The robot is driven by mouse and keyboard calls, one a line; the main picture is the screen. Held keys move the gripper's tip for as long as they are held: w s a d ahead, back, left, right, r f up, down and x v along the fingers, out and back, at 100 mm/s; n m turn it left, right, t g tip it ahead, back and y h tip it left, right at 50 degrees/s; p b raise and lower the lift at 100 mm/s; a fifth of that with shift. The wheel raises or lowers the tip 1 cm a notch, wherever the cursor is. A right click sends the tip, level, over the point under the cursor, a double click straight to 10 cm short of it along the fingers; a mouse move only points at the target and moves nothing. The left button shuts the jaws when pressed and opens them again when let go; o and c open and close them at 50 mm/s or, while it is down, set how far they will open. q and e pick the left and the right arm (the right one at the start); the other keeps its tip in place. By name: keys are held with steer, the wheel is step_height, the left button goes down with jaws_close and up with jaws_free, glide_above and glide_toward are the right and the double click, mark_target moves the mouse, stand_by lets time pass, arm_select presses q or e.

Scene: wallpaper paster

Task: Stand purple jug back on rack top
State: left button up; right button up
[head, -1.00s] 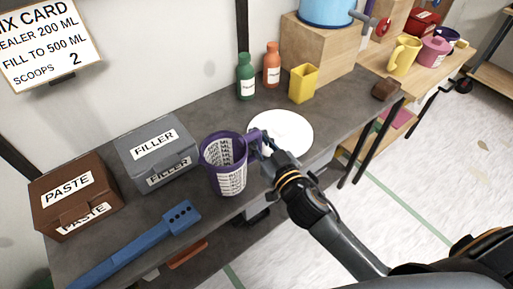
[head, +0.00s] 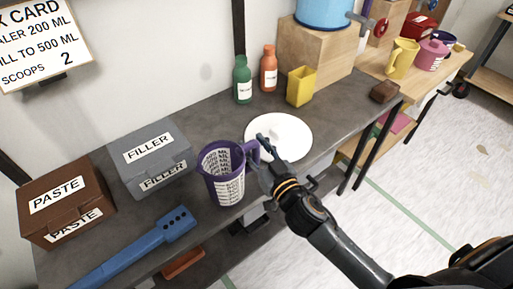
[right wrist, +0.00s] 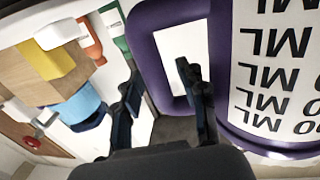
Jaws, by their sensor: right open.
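The purple jug (head: 222,178) stands upright on the dark grey bench top (head: 216,122), near its front edge, with its handle to the right. It has a white panel with black ML lettering. My right gripper (head: 266,150) is open at the handle's outer side and holds nothing. In the right wrist view the jug (right wrist: 222,75) fills the right side, and the handle loop shows just beyond the open fingers of my right gripper (right wrist: 160,95). I cannot tell whether the fingers touch the handle. My left gripper is out of view. No surface is clearly marked as the rack.
A grey filler box (head: 153,185) and a brown paste box (head: 62,222) stand left of the jug. A blue tool (head: 135,247) lies in front. A white disc (head: 285,132) lies behind my right gripper. Bottles and a yellow container (head: 300,87) stand farther back.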

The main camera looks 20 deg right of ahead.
steer(key=shift+f, duration=0.2)
steer(key=shift+s+f+b, duration=0.1)
steer(key=shift+s+b, duration=0.15)
steer(key=shift+b, duration=0.05)
steer(key=s+d+r+b, duration=0.1)
steer(key=s+d+b, duration=0.2)
steer(key=s, duration=1)
